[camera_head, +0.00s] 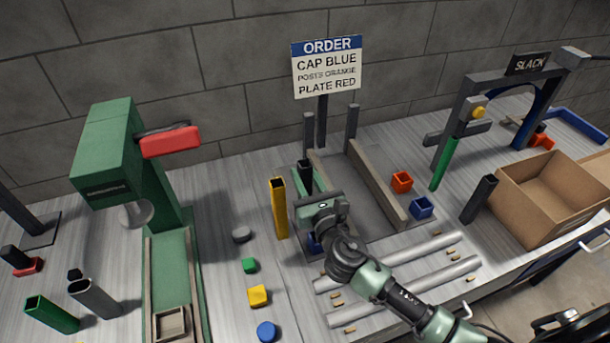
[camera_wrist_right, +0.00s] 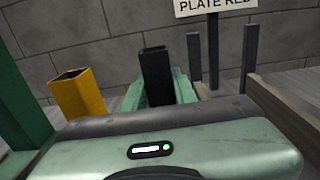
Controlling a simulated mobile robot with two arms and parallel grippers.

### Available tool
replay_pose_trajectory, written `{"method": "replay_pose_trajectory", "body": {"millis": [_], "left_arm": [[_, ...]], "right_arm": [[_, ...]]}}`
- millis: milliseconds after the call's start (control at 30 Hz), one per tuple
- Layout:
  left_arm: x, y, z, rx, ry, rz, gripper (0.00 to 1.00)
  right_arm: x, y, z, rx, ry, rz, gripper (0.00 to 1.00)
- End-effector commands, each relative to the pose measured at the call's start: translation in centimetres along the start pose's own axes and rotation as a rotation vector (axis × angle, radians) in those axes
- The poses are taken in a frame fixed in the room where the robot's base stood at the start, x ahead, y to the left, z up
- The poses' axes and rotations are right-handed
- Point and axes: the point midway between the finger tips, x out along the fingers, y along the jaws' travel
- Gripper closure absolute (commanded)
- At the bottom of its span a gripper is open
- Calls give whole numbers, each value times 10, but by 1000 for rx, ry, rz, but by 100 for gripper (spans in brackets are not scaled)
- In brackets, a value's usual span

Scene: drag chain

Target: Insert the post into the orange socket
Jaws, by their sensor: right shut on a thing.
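My right gripper (camera_head: 305,182) is shut on a black square post (camera_head: 305,170), which stands about upright between its green fingers. The post also shows in the right wrist view (camera_wrist_right: 156,75), with its open top up and its lower end hidden behind the gripper body. My left gripper is not in view.
A yellow post (camera_head: 279,208) stands close left of the gripper. A blue socket (camera_head: 421,207) sits near the orange one. A cardboard box (camera_head: 540,220) and dark post (camera_head: 479,199) stand right. An order sign (camera_head: 326,66) stands behind.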

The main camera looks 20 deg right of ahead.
Motion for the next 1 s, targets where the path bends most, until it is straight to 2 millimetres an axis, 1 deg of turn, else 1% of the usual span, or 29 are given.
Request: {"method": "replay_pose_trajectory", "body": {"millis": [900, 933, 1000], "left_arm": [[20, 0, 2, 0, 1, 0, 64], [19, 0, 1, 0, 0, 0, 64], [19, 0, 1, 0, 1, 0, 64]], "right_arm": [[0, 0, -24, 1, -1, 0, 100], [0, 0, -22, 1, -1, 0, 65], [0, 0, -22, 1, -1, 0, 48]]}}
